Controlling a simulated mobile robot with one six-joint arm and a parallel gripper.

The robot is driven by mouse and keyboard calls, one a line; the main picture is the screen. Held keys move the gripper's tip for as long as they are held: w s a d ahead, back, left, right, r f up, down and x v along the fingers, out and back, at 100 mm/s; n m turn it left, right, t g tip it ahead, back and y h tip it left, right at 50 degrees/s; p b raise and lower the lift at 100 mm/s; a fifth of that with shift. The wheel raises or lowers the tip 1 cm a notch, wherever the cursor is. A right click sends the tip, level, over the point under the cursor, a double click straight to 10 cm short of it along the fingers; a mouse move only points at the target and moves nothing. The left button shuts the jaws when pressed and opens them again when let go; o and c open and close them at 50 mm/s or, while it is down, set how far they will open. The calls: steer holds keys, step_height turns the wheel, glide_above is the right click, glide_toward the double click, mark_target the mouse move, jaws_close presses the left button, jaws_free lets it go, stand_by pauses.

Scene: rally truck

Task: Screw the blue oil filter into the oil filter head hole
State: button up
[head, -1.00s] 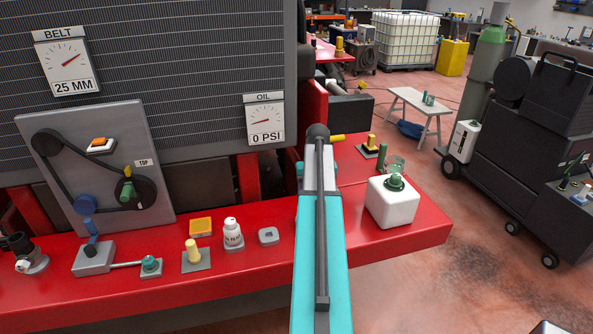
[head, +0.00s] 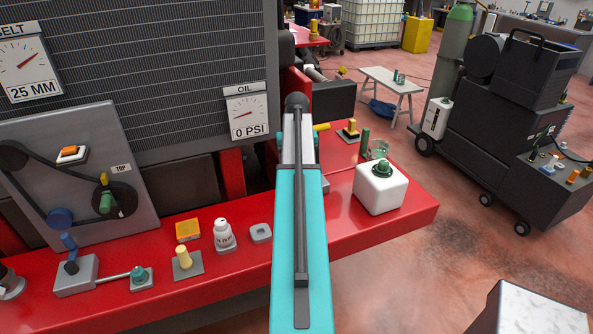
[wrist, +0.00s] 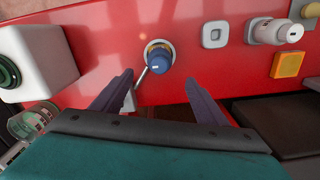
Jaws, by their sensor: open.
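In the wrist view, a blue cylinder (wrist: 160,58), which looks like the blue oil filter, stands on the red surface (wrist: 95,45). A pale ring shows around its base. I cannot tell whether this ring is the filter head hole or how deep the filter sits. My gripper (wrist: 158,78) is open, its two dark fingers spread on the near side of the filter, with nothing held between them. A thin metal rod shows beside the filter. In the head view my teal arm hides the filter and the gripper.
A white container with a green cap (head: 380,187) stands on the red bench (head: 320,222) right of my arm. The oil gauge (head: 248,113) reads 0 PSI.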

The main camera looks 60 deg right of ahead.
steer(key=shift+s+f+b, duration=0.1)
steer(key=shift+f+b, duration=3.85)
steer(key=shift+f, duration=2.9)
steer(key=shift+c, duration=0.2)
steer(key=c, duration=1.3)
steer(key=shift+m+p, duration=0.3)
steer(key=shift+m, duration=0.6)
steer(key=shift+m, duration=0.9)
steer(key=shift+m+p, duration=0.45)
steer(key=shift+m, duration=0.65)
